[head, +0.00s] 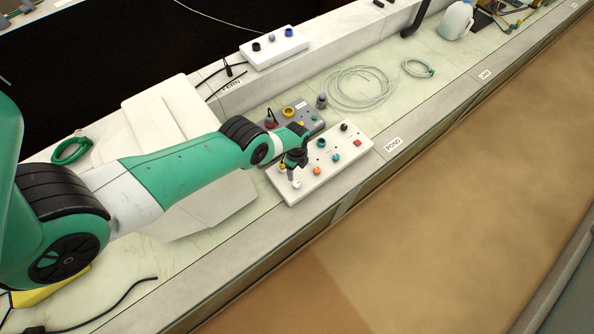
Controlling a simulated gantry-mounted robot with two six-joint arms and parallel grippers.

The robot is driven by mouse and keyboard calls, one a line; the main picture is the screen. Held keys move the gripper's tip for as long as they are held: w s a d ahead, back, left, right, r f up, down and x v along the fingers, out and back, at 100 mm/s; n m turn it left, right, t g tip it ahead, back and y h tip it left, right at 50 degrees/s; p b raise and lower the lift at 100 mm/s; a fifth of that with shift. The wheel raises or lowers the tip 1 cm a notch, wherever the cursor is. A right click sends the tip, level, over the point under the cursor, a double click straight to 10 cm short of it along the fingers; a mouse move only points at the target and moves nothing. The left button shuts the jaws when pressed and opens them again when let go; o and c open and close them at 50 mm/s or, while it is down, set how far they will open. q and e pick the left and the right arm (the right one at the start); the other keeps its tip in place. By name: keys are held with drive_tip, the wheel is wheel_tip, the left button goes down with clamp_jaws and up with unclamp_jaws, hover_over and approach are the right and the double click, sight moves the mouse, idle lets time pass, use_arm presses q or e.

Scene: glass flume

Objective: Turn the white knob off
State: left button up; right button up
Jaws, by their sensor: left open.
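A white control panel (337,170) lies on the ledge beside the POND label, with several coloured knobs on it. The white knob (297,184) is near the panel's lower left end, and its setting is too small to tell. My left gripper (292,174) is open, pointing down over that end of the panel, right at the white knob. I cannot tell whether its fingers touch the knob. A yellow-orange knob (282,166) shows just left of the gripper. My right gripper is not in view.
A grey box (310,117) with a yellow ring stands behind the panel. Another white panel (274,47) sits further back. Coiled pale tubing (361,88) lies to the right, and a white jug (456,21) stands far right. The brown flume (440,190) runs along the front.

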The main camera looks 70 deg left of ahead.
sight(296, 184)
use_arm(q)
wheel_tip(296, 184, down, 12)
drive_tip(key=b, duration=1.1)
drive_tip(key=shift+r, duration=0.2)
drive_tip(key=shift+r, duration=0.1)
clamp_jaws()
